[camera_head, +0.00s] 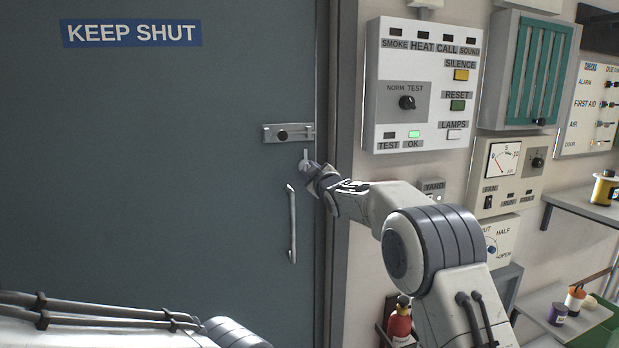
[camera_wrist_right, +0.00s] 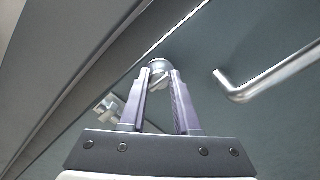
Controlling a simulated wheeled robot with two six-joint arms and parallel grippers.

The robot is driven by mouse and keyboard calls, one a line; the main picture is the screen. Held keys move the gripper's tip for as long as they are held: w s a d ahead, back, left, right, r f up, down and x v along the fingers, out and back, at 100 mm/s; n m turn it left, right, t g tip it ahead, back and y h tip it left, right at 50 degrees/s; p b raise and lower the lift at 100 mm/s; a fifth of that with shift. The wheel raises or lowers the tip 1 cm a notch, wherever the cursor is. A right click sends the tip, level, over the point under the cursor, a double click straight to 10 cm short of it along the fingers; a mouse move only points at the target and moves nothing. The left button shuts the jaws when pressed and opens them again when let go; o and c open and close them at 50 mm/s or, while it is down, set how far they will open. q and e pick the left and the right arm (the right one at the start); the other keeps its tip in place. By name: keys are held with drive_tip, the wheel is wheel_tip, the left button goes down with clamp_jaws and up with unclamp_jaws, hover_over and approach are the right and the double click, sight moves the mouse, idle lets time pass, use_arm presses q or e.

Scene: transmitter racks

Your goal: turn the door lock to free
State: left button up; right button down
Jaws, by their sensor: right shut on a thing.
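The grey door (camera_head: 160,200) with a KEEP SHUT sign (camera_head: 131,33) fills the left of the head view and stands closed. The door lock (camera_head: 305,160) is a small round metal piece near the door's right edge, below a sliding bolt (camera_head: 288,133). My right gripper (camera_head: 311,172) is at the lock. In the right wrist view, the fingers of my right gripper (camera_wrist_right: 159,82) close on the lock's turn piece (camera_wrist_right: 158,72). The lock's markings are hidden or too small to read. My left arm shows at the lower left, but its gripper is out of view.
A vertical pull handle (camera_head: 292,224) is on the door just below the lock; its bent end (camera_wrist_right: 236,88) shows close by in the right wrist view. An alarm panel (camera_head: 421,86) is on the wall to the right. A red extinguisher (camera_head: 399,322) stands below my right arm.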

drive_tip(key=shift+a+r, duration=0.15)
drive_tip(key=shift+r, duration=0.2)
drive_tip(key=c, duration=0.7)
unclamp_jaws()
drive_tip(key=shift+o, duration=0.2)
drive_tip(key=shift+f, duration=0.15)
drive_tip(key=b+v, duration=0.4)
drive_tip(key=v, duration=0.6)
drive_tip(key=shift+s, duration=0.25)
